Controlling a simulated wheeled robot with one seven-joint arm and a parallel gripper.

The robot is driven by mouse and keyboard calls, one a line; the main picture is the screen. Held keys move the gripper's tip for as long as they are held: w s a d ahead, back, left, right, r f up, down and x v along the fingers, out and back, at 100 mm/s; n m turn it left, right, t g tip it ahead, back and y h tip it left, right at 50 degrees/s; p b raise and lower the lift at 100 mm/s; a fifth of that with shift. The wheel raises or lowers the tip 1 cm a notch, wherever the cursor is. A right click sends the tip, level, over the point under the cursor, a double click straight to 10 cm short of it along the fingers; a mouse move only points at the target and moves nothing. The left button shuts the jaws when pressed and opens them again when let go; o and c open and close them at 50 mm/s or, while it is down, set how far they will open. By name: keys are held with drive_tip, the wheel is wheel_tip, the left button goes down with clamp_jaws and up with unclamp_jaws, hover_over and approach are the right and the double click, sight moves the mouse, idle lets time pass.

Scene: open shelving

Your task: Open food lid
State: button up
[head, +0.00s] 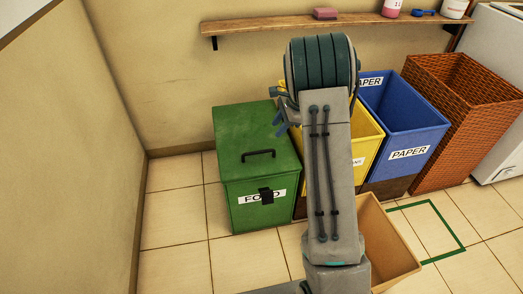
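The green food bin (262,180) stands on the floor left of centre in the head view. Its green lid (250,125) lies shut on top, with a dark bar handle (259,155) near the front edge. A white FOOD label (248,197) is on the front, partly covered by a small black piece (266,195). My arm rises in front of the bin's right side. Part of what looks like my gripper (281,123) shows left of the arm, over the lid's right side in the picture. Its fingers are mostly hidden, and I cannot tell whether it touches the lid.
An open cardboard box (395,250) is in front. A wooden shelf (260,24) runs above. Tiled floor (175,215) is clear left of the green bin.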

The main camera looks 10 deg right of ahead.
sight(263, 152)
drive_tip(key=b+x, duration=0.4)
drive_tip(key=x, duration=0.9)
drive_tip(key=shift+f, duration=0.2)
drive_tip(key=shift+c, duration=0.3)
drive_tip(key=shift+r, duration=0.1)
clamp_jaws()
